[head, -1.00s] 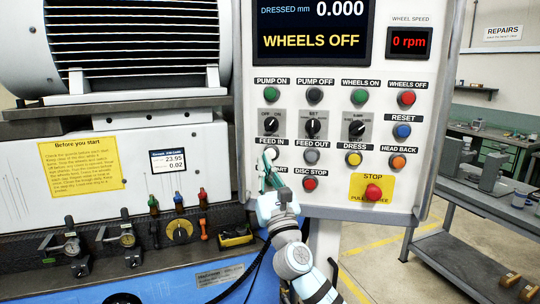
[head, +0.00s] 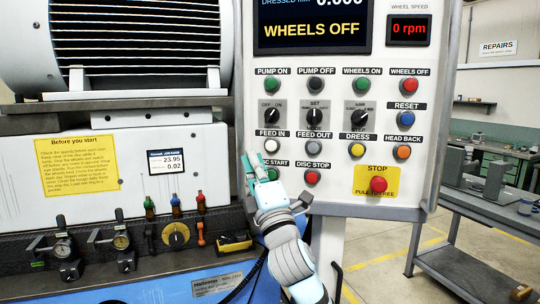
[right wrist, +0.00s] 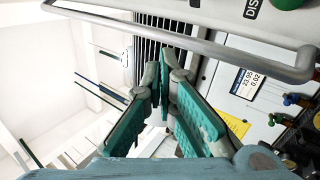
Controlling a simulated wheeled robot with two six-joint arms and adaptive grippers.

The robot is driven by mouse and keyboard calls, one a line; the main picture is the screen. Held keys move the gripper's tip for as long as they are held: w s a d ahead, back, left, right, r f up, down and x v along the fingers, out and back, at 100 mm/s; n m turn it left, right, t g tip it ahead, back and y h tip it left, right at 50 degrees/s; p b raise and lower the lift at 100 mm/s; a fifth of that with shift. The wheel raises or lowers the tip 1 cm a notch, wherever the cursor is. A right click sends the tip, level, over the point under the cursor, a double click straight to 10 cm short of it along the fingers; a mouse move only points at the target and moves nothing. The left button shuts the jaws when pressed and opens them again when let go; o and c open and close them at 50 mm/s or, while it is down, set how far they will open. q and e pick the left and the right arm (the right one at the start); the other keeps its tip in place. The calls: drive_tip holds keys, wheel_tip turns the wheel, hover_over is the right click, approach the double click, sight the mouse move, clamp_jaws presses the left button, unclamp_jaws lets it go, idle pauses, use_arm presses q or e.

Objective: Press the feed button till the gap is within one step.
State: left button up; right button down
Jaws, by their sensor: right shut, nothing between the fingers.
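The white FEED IN button (head: 272,146) on the grey control panel (head: 335,200) shows fully in the head view, under its label. My right gripper (head: 257,161) is shut and empty. Its fingertips are just below and left of that button in the picture, over the DISC START area; I cannot tell how far they stand off the panel. A small display (head: 165,161) on the machine reads 23.95 and 0.02. My left gripper is not in view.
Other buttons and knobs surround FEED IN, with FEED OUT (head: 312,146) to its right and DISC STOP (head: 312,177) below right. The red STOP button (head: 378,185) is lower right. The large screen (head: 312,27) reads WHEELS OFF. In the right wrist view a grey rail (right wrist: 200,47) crosses above the fingers.

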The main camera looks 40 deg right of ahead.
sight(271, 146)
drive_tip(key=shift+s+d, duration=0.1)
drive_tip(key=shift+w+d+b, duration=0.25)
drive_tip(key=shift+w+d, duration=0.65)
drive_tip(key=shift+d, duration=0.25)
drive_tip(key=shift+w+d+b, duration=0.2)
drive_tip(key=shift+w+d, duration=0.75)
drive_tip(key=shift+d, duration=0.25)
drive_tip(key=shift+w+d+b, duration=0.25)
drive_tip(key=shift+w+d, duration=0.65)
drive_tip(key=shift+d, duration=0.25)
drive_tip(key=shift+w+d, duration=0.25)
drive_tip(key=shift+d, duration=0.1)
